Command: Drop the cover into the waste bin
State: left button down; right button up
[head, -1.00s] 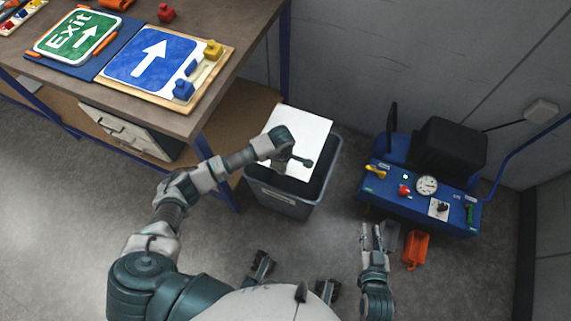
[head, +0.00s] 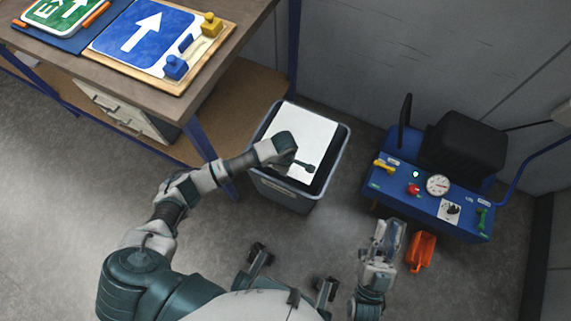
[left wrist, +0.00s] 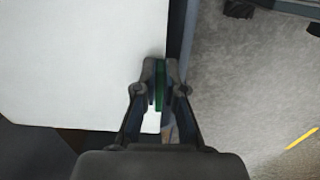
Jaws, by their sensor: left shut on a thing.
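The cover (head: 312,130) is a flat white panel over the mouth of the dark grey waste bin (head: 290,197), seemingly within its rim. How deep it sits I cannot tell. My left gripper (head: 302,165) is at the cover's near right part. In the left wrist view the cover (left wrist: 80,60) fills the left side, and the left gripper's fingertips (left wrist: 161,85) are shut on a thin green and dark blue piece at its edge. My right gripper (head: 389,235) is empty with its fingers apart, low to the right of the bin.
A workbench (head: 130,70) with a blue arrow sign (head: 147,36) and a green exit sign (head: 70,12) stands at the left. A blue machine with a gauge (head: 438,186) stands right of the bin. An orange piece (head: 421,251) lies before it.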

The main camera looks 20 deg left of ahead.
pick_arm(q)
jog(key=shift+d+f, duration=0.1)
jog(key=shift+d, duration=0.3)
jog(key=c, duration=1.7)
grip_release()
jog(key=shift+a, duration=0.15)
jog(key=o, duration=0.4)
jog(key=shift+a, duration=0.15)
jog(key=shift+o, duration=0.5)
jog(key=shift+a+f, duration=0.1)
jog(key=shift+a, duration=0.05)
jog(key=o, duration=0.8)
jog(key=shift+d, duration=0.3)
pick_arm(e)
jog(key=shift+s+d+r, duration=0.15)
jog(key=shift+d, duration=0.3)
pick_arm(q)
jog(key=shift+a, duration=0.2)
pick_arm(e)
jog(key=shift+a, duration=0.35)
pick_arm(q)
jog(key=shift+d, duration=0.15)
pick_arm(e)
jog(key=shift+d, duration=0.25)
